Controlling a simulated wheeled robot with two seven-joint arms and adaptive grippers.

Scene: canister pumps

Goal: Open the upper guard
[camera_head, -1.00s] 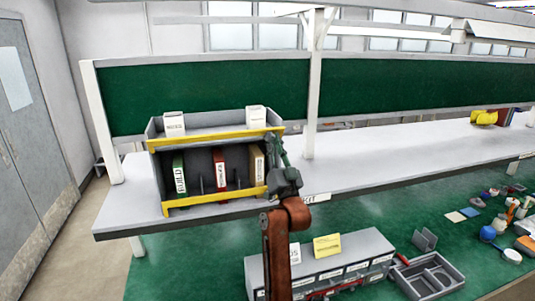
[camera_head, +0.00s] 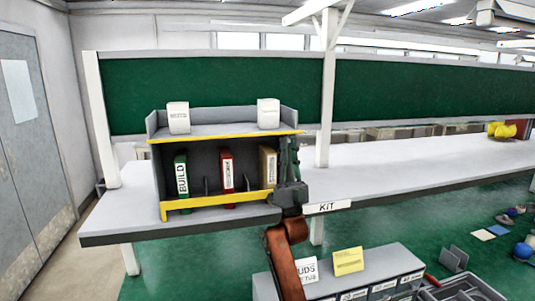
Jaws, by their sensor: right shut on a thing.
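A grey two-level shelf unit (camera_head: 157,180) stands on the white bench. The upper guard (camera_head: 215,138) is a yellow strip along the front edge of the upper shelf. It shows as a thin, nearly level line, with the shelf floor visible behind it. The lower guard (camera_head: 215,200) is a yellow bar across the front of the lower shelf. My right gripper (camera_head: 289,142) is at the right end of the upper guard, shut on it; its fingers partly hide that corner. My left gripper is not in view.
Two white boxes (camera_head: 178,118) (camera_head: 268,112) stand on the upper shelf. Green (camera_head: 181,176), red (camera_head: 227,174) and tan (camera_head: 267,165) binders stand below. A "KIT" label (camera_head: 327,207) marks the bench edge. The bench top (camera_head: 400,172) to the right is clear.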

